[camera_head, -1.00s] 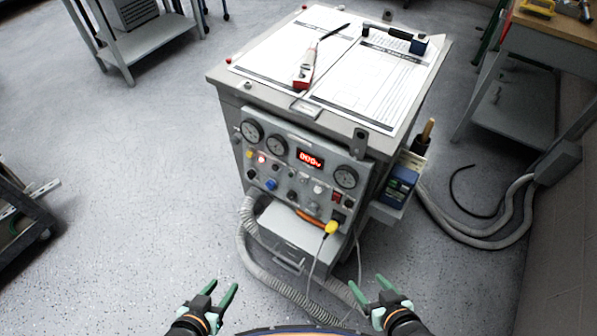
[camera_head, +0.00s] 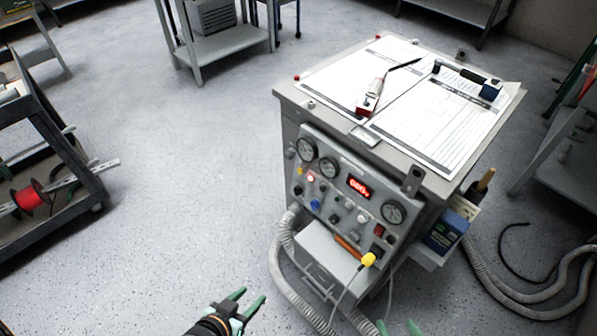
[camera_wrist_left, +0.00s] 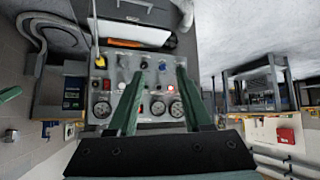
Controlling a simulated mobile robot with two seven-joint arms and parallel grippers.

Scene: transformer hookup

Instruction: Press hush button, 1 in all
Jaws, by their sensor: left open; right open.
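The grey control panel (camera_head: 345,190) is on the front of a cabinet. It carries several round gauges, a lit red display (camera_head: 359,187), a lit red lamp (camera_head: 310,176), a blue knob (camera_head: 315,204) and several small buttons. Labels are too small to read, so I cannot tell which button is the hush button. My left gripper (camera_head: 251,297) is open and empty, in front of and below the panel. In the left wrist view the panel (camera_wrist_left: 150,82) appears upside down beyond the open fingers, which hide parts of it. My right gripper (camera_head: 397,328) is open at the bottom edge, mostly cut off.
Papers (camera_head: 440,110) and a red-and-white tester (camera_head: 368,98) lie on the cabinet top. A yellow plug (camera_head: 369,259) with a cable hangs at the panel's lower right. Grey hoses (camera_head: 281,262) run beside the cabinet. A cart (camera_head: 50,160) stands left, with free floor between.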

